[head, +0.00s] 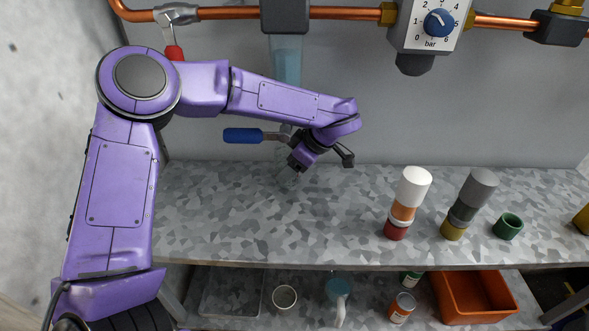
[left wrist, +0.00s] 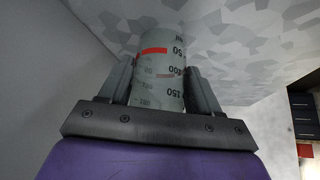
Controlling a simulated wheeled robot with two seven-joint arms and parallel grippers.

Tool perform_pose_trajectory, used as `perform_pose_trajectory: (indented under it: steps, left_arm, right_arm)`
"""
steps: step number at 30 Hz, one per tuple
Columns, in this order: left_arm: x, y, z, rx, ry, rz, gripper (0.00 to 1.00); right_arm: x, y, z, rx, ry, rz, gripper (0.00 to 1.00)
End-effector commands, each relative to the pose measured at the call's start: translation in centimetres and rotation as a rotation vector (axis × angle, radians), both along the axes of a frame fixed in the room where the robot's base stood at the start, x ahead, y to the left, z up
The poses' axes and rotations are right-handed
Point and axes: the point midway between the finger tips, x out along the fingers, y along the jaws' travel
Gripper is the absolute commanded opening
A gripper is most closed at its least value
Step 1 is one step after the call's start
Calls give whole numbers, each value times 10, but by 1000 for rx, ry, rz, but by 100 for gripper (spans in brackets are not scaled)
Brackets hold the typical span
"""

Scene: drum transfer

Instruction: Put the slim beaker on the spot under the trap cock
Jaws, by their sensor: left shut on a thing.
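The slim beaker (left wrist: 160,75) is a clear cylinder with dark graduations and a red mark. My left gripper (head: 308,160) is shut on it, with one finger on each side in the left wrist view. In the head view the gripper is at the back of the speckled bench (head: 250,215), just below and right of the trap cock. The cock has a blue lever (head: 243,135) pointing left, under a clear bluish trap tube (head: 286,65). The beaker is hardly visible there, and I cannot tell whether it touches the bench. The spot cannot be made out. My right gripper is not visible.
A white-topped stack (head: 411,190) and a grey-topped stack (head: 473,195) stand right on the bench, with a green cup (head: 508,226). A copper pipe with a pressure gauge (head: 432,25) runs above. A lower shelf holds cups, cans and an orange bin (head: 460,300). The bench's front middle is clear.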

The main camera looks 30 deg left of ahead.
Motion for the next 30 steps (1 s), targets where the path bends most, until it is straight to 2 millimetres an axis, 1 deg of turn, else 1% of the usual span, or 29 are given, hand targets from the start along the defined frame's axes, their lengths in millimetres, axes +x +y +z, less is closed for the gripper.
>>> perform_pose_trajectory:
  steps: [5,6,7,8,17,20,24,27,30]
  left_arm:
    - [1,0,-2,1,3,-1,29]
    - [2,-1,-2,1,1,-2,72]
    - [2,-1,-2,1,1,-2,82]
    - [2,-1,-2,1,1,-2,88]
    - [2,-2,0,1,0,-3,88]
    - [4,-9,13,2,0,-5,88]
    - [6,-26,39,2,-2,-6,88]
    - [7,-35,53,3,-1,-5,88]
    - [8,-40,61,2,-1,-4,88]
  right_arm:
    - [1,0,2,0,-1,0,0]
    - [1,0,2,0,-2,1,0]
    - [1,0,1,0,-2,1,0]
    - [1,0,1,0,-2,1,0]
    - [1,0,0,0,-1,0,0]
    - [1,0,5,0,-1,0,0]
    - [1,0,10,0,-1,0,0]
    - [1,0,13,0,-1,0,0]
    - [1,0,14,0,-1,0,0]
